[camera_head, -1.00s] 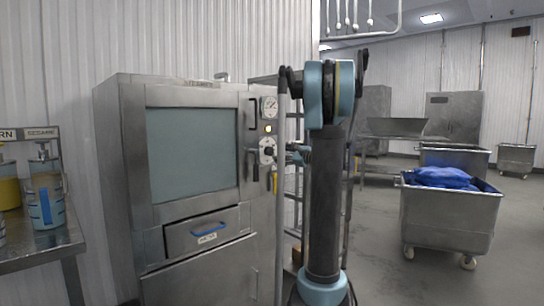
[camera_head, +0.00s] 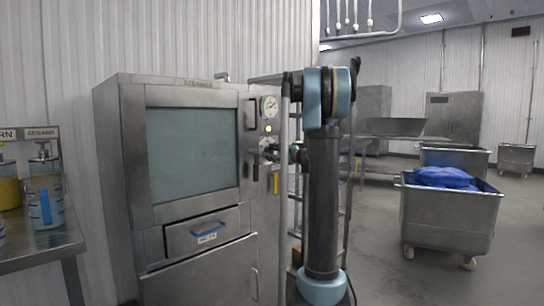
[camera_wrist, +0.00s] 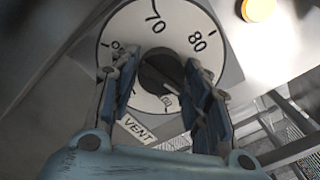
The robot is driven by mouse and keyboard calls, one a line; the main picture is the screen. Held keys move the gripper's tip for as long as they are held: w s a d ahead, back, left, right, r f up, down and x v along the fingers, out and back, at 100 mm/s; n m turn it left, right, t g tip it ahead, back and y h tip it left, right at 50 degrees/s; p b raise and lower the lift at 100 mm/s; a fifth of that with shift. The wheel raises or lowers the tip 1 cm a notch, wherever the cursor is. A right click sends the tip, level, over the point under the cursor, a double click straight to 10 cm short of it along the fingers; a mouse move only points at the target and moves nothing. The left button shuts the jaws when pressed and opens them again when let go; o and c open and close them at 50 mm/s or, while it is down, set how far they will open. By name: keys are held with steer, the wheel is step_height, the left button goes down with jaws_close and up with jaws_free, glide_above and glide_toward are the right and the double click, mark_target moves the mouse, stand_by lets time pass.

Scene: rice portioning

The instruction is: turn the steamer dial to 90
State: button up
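The steamer (camera_head: 210,220) is a tall steel cabinet at the left in the head view. Its dial (camera_wrist: 150,22) fills the upper wrist view: a white disc marked 70 and 80, with other numbers partly hidden or blurred. A round black knob (camera_wrist: 158,72) is at its centre. I cannot read which number the knob points to. My gripper (camera_wrist: 163,64) has one finger on each side of the knob, apart; firm contact cannot be made out. In the head view my gripper (camera_head: 272,151) covers much of the dial.
A round gauge (camera_head: 269,107) and a small lamp (camera_head: 268,128) sit above the dial; the lamp also shows in the wrist view (camera_wrist: 258,8). A VENT label (camera_wrist: 138,130) is below the dial. A rack stands behind my arm.

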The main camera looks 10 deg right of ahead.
steer(key=c, duration=0.4)
steer(key=shift+o, duration=0.2)
steer(key=shift+n, duration=1.6)
steer(key=o, duration=1.1)
steer(key=shift+c, duration=0.2)
steer(key=shift+s+d, duration=0.1)
steer(key=v, duration=1.1)
steer(key=shift+s+d, duration=0.2)
steer(key=shift+s, duration=0.05)
